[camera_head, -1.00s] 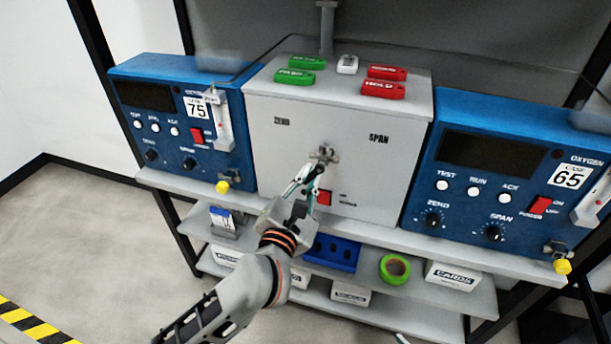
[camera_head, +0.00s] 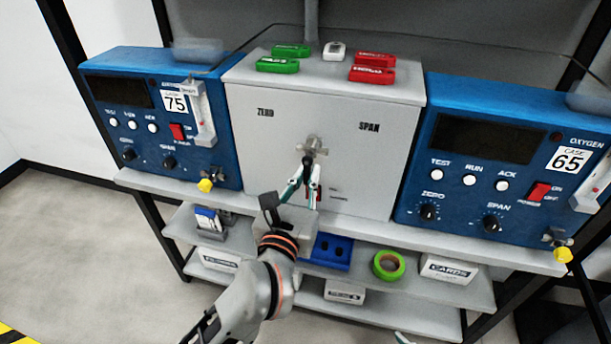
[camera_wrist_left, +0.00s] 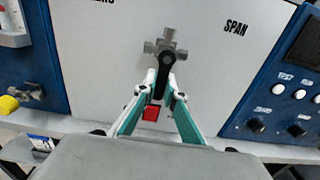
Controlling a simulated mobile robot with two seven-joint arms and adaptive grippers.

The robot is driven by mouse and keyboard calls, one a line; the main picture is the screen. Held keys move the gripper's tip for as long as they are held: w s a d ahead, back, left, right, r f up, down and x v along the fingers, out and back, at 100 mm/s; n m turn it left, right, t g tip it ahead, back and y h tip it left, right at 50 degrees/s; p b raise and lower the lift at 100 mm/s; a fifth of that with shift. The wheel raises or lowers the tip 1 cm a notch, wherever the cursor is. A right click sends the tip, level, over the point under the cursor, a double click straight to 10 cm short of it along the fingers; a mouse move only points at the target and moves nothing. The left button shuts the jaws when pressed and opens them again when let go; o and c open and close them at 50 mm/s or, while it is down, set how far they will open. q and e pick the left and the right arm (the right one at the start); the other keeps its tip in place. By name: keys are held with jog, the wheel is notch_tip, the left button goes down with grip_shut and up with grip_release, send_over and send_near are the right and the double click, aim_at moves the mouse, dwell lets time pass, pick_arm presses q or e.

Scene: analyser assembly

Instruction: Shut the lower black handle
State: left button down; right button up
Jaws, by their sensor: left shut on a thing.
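A grey metal valve (camera_head: 313,144) sits on the front of the pale grey central box (camera_head: 270,165), between the ZERO and SPAN labels. Its black handle (camera_head: 308,160) points nearly straight down from the valve. In the left wrist view the black handle (camera_wrist_left: 165,62) hangs below the metal cross-shaped valve (camera_wrist_left: 166,44). My left gripper (camera_head: 305,178) is shut on the handle, with one finger on each side. Its fingers (camera_wrist_left: 162,86) hide the handle's lower end. No second black handle on the box is visible.
A red switch (camera_wrist_left: 151,113) is close behind the left gripper's fingers. Blue analysers flank the box, case 75 (camera_head: 120,120) and case 65 (camera_head: 470,150). Green and red tags (camera_head: 372,75) lie on top. A shelf edge (camera_head: 400,238) runs below.

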dwell(0.4)
pick_arm(q)
jog(key=c, duration=2.1)
grip_release()
jog(key=v, duration=1.2)
